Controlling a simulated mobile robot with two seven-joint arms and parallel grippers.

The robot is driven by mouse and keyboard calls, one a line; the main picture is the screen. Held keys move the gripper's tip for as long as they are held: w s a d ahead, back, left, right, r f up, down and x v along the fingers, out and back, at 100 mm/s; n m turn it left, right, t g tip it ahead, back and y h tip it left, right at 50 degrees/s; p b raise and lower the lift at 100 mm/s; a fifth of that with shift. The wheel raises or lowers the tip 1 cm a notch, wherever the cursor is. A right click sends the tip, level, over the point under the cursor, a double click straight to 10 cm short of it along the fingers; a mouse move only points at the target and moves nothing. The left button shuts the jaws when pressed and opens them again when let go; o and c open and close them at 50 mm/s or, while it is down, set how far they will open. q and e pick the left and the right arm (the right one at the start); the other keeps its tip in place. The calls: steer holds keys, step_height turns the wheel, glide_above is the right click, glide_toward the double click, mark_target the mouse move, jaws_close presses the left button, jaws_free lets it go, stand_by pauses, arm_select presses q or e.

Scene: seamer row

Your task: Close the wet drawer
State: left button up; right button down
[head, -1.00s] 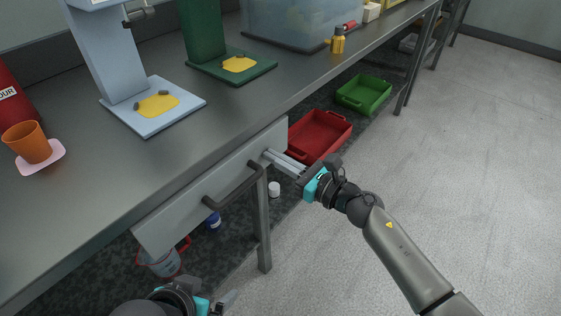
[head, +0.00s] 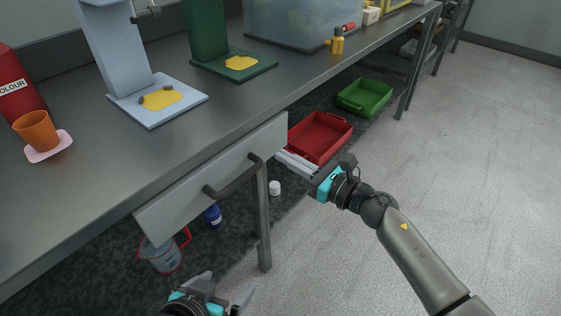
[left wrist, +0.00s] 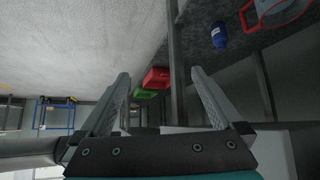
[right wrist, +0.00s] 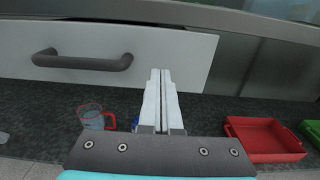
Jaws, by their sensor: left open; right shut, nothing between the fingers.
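The drawer (head: 180,205) has a pale grey front and a dark bar handle (head: 232,180), and sits under the bench top's front edge. Its front lies close beneath that edge; I cannot tell whether a small gap is left. The drawer front also shows in the right wrist view (right wrist: 180,60), with its handle (right wrist: 85,62) at left. My right gripper (head: 281,154) is shut and empty, fingertips by the front's right end; contact is unclear. Its fingers (right wrist: 160,74) point at the front in the right wrist view. My left gripper (head: 229,284) is open and empty, low below the drawer.
A bench leg (head: 262,225) stands below the drawer's right part. Under the bench are a red tray (head: 320,135), a green tray (head: 365,97), a clear red-handled jug (head: 163,258) and a blue bottle (head: 212,215). Floor at right is clear.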

arm_select(q)
steer(key=s+a+g+p, duration=0.1)
steer(key=s+a+g+y+p, duration=0.1)
steer(key=s+a, duration=0.1)
steer(key=shift+s+a+r+g+y, duration=0.2)
steer(key=shift+a+r+g+y, duration=0.1)
steer(key=shift+r+g, duration=0.1)
arm_select(e)
steer(key=v, duration=1)
steer(key=shift+d, duration=0.2)
